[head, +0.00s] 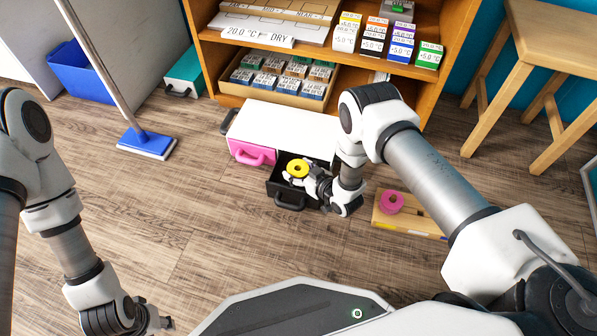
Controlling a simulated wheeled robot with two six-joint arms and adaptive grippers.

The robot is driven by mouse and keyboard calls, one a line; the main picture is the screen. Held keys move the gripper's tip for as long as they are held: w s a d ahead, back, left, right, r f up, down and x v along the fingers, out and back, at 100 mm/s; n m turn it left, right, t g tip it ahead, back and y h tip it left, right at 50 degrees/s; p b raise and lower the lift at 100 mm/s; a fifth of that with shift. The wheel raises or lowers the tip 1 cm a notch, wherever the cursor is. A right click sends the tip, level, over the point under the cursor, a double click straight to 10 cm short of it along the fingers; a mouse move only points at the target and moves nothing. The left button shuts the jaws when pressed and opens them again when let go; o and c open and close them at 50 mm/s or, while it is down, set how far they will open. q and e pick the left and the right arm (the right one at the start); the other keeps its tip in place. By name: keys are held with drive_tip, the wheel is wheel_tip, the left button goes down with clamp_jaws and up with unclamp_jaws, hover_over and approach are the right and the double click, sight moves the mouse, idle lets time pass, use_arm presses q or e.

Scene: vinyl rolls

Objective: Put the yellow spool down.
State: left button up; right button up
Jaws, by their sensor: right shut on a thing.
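The yellow spool (298,168) is a small ring with a dark centre. It is over the open black drawer (290,198) of a low white cabinet (285,128). My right gripper (302,178) reaches in from the right and is shut on the yellow spool; its fingers are small and partly hidden. Whether the spool touches the drawer floor I cannot tell. My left gripper (150,322) is low at the left, far from the spool, and its fingertips are too small to read.
A pink spool (391,202) sits on a wooden board (408,222) right of the drawer. A pink-fronted drawer (252,153) is beside the black one. Behind stand a wooden shelf with boxes, a stool (550,50) and a blue mop (147,143). The floor at front left is clear.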

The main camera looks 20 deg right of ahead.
drive_tip(key=shift+f+b, duration=0.4)
drive_tip(key=shift+f, duration=0.2)
drive_tip(key=o, duration=1.2)
drive_tip(key=shift+c, duration=0.2)
drive_tip(key=s+r+p, duration=0.1)
drive_tip(key=s+d+r+p, duration=0.1)
drive_tip(key=r+p, duration=0.1)
drive_tip(key=shift+s+d+r+p, duration=0.1)
drive_tip(key=shift+s+p, duration=0.2)
drive_tip(key=shift+s, duration=0.1)
drive_tip(key=p, duration=0.4)
approach(295, 167)
drive_tip(key=v, duration=0.3)
drive_tip(key=shift+s+d, duration=0.1)
drive_tip(key=shift+s, duration=0.25)
drive_tip(key=s+d+r+m+g+h, duration=0.1)
drive_tip(key=s+g, duration=0.5)
drive_tip(key=s, duration=0.6)
drive_tip(key=s+d+r+m+g+h, duration=0.2)
drive_tip(key=s+r+m+g+h, duration=0.2)
drive_tip(key=s, duration=0.8)
drive_tip(key=r+g, duration=0.1)
drive_tip(key=g, duration=0.1)
drive_tip(key=shift+s+d+r+g, duration=0.15)
drive_tip(key=shift+s+d+g, duration=0.05)
drive_tip(key=shift+d+g, duration=0.1)
